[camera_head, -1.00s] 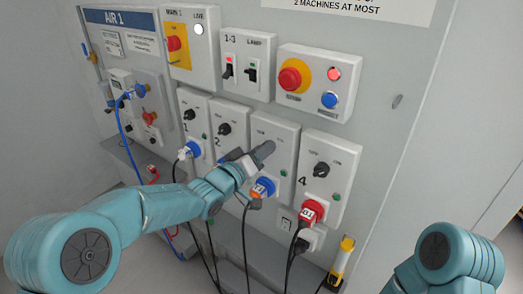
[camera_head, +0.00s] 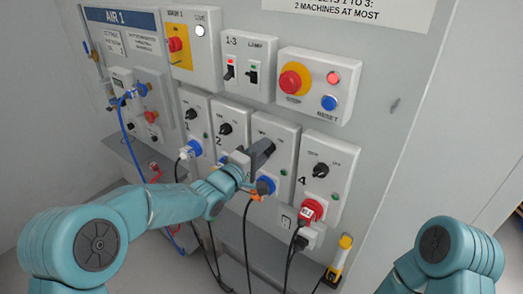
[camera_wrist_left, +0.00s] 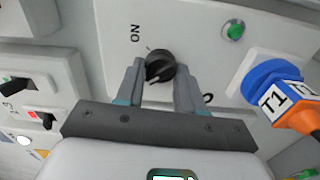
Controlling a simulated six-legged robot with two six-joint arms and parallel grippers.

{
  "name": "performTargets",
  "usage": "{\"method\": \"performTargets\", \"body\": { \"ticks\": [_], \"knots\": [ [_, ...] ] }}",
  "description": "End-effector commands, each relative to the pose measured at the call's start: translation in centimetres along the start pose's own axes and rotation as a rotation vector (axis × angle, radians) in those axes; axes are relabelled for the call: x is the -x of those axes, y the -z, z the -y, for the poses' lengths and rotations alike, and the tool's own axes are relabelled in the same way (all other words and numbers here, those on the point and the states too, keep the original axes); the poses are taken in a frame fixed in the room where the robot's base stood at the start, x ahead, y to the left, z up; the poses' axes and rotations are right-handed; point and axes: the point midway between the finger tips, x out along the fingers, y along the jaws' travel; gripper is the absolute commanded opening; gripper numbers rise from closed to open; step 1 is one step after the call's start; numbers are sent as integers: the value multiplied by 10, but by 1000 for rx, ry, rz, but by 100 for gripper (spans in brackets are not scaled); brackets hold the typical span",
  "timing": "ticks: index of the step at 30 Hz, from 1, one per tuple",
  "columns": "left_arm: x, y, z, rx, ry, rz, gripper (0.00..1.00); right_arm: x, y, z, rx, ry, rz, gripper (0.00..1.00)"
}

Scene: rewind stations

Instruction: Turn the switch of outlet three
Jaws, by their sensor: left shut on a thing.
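The outlet three box (camera_head: 288,150) is a light panel between outlets two and four; its number is hidden in the head view. My left gripper (camera_head: 262,150) covers its switch there. In the left wrist view the switch is a round black knob (camera_wrist_left: 160,68), with "ON" printed to its left. The fingers of my left gripper (camera_wrist_left: 160,76) are shut on the knob, one on each side. A green lamp (camera_wrist_left: 233,31) and a blue socket (camera_wrist_left: 268,80) with an orange plug tagged T1 (camera_wrist_left: 292,105) sit beside it. My right gripper is not in view.
Outlet two (camera_head: 231,118) and outlet four (camera_head: 327,180) flank the box closely. Above are the 1-3 and lamp switches (camera_head: 248,62) and the stop/reset box (camera_head: 318,84). Black cables (camera_head: 247,245) hang below. A yellow-handled tool (camera_head: 340,262) is at lower right.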

Motion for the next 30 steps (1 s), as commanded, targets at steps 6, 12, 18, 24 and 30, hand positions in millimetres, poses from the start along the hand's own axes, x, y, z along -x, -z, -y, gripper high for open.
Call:
{"method": "performTargets", "body": {
  "ticks": [6,12,18,24,30],
  "knots": [
    [0,0,-1,58,-2,-1,7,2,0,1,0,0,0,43],
    [0,0,0,76,-2,-1,7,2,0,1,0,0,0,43],
    [0,0,0,77,-2,-1,7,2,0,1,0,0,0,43],
    [0,0,0,76,-2,-1,63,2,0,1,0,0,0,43],
    [0,0,0,75,-1,0,63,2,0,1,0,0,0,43]
  ]
}}
